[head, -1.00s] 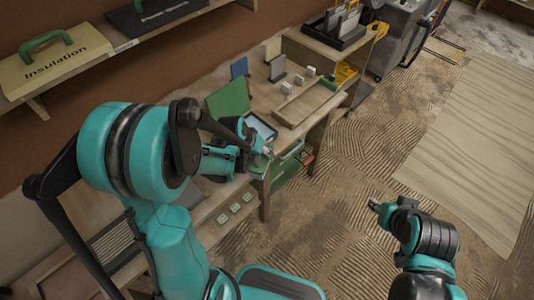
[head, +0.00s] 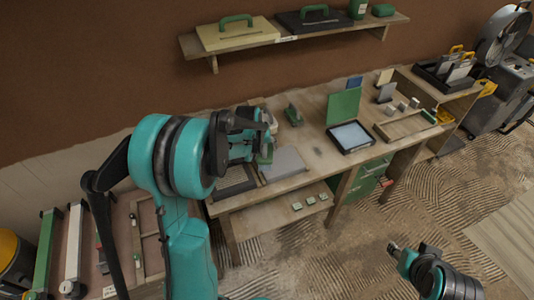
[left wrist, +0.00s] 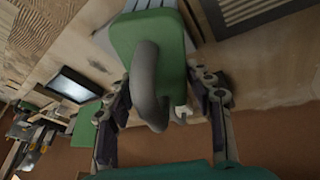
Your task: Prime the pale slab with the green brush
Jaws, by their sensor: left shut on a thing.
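My left gripper (head: 262,150) is shut on the green brush (left wrist: 150,40), whose grey curved handle (left wrist: 148,85) faces the left wrist camera. Ridged, pale bluish material shows at the brush's far end. In the head view only a small green part of the brush (head: 266,156) shows beneath the gripper. The pale slab (head: 285,164) lies flat on the bench just right of the gripper; its left part is hidden. I cannot tell whether the brush touches it. My right gripper (head: 394,247) is low over the floor, away from the bench; its fingers are too small to read.
A tablet (head: 352,136) and upright green panel (head: 344,105) stand right of the slab. A dark ridged tray (head: 234,185) is at left. A wall shelf (head: 290,38) holds cases above. The right floor is open.

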